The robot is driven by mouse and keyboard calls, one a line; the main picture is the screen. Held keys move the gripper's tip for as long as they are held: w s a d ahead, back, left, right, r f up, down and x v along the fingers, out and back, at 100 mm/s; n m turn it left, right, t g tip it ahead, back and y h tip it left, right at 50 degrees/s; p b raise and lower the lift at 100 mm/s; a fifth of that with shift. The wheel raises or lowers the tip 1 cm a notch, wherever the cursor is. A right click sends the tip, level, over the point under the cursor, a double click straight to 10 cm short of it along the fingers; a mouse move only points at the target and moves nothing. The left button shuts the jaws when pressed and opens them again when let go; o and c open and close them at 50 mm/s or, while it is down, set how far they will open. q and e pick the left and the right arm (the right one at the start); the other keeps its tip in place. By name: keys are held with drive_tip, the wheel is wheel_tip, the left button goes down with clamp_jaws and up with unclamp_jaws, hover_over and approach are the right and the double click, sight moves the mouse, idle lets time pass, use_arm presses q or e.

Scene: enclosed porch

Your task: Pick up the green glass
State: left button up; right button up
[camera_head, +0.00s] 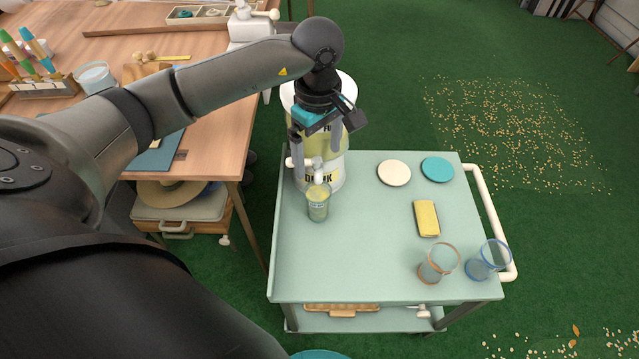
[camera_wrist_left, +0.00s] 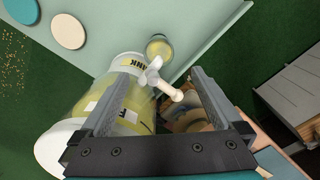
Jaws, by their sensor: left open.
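The green glass (camera_head: 317,203) stands upright on the pale green cart top (camera_head: 350,258), just in front of the drink dispenser's tap. It holds a yellowish liquid. In the left wrist view the glass (camera_wrist_left: 158,47) shows beyond the fingertips, partly behind the white tap (camera_wrist_left: 158,78). My left gripper (camera_head: 316,148) is open and points down in front of the dispenser (camera_head: 333,171), above and behind the glass. Its fingers (camera_wrist_left: 155,88) are spread, with the tap seen between them and nothing held. My right gripper is not in view.
An orange-rimmed glass (camera_head: 436,264) and a blue-rimmed glass (camera_head: 487,262) stand at the cart's front right. A yellow sponge-like block (camera_head: 427,219), a cream coaster (camera_head: 394,173) and a teal coaster (camera_head: 438,169) lie nearby. A wooden workbench (camera_head: 215,124) is left. The cart's middle is clear.

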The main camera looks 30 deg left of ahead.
sight(319, 178)
use_arm(q)
wheel_tip(319, 178, down, 6)
drive_tip(key=shift+b, duration=0.95)
drive_tip(key=shift+w+a+f+b, duration=0.15)
drive_tip(key=shift+f+b, duration=0.9)
drive_tip(key=shift+f, duration=1.75)
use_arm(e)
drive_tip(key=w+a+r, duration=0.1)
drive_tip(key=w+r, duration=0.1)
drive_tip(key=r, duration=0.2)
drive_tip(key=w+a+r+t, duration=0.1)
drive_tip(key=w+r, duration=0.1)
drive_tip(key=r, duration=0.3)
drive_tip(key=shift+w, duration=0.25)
use_arm(q)
clamp_jaws()
